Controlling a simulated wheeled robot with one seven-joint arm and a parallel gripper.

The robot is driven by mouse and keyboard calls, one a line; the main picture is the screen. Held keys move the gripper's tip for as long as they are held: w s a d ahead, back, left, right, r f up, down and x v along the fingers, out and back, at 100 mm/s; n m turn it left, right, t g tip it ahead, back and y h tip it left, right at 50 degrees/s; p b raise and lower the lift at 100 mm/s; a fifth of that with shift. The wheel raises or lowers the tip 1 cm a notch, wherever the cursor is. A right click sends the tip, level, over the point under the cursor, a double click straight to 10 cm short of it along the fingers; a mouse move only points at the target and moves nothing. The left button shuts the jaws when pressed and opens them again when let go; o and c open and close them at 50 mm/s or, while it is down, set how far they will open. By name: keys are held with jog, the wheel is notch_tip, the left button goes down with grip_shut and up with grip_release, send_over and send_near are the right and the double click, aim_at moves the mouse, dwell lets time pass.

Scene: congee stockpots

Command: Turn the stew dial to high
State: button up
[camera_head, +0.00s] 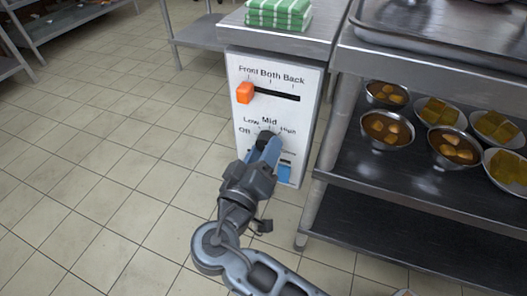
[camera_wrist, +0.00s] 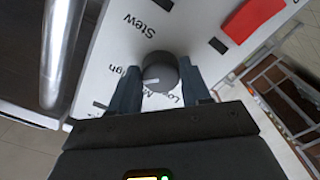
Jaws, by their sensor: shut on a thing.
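The stew dial (camera_head: 266,136) is a dark round knob on the white control panel (camera_head: 294,120), with Off, Low, Mid and High marked around it. In the wrist view the dial (camera_wrist: 161,72) sits between the two fingers of my gripper (camera_wrist: 160,90), which is shut on its sides. A pale pointer line on the knob points to the left of that view, around the High and Mid marks; the exact setting is hard to tell. The fingers hide part of the lettering. In the head view my gripper (camera_head: 267,150) covers the dial's lower side.
An orange slider (camera_head: 244,93) sits at the Front end of its slot above the dial. A blue part (camera_head: 284,173) is low on the panel. Green striped cloths (camera_head: 278,14) lie on top. A steel shelf (camera_head: 400,172) with bowls of food stands close on the right. Floor is clear on the left.

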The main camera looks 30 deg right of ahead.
jog(key=shift+f, duration=0.1)
jog(key=o, duration=1)
jog(key=shift+p+v, duration=0.85)
jog(key=shift+v, duration=3.05)
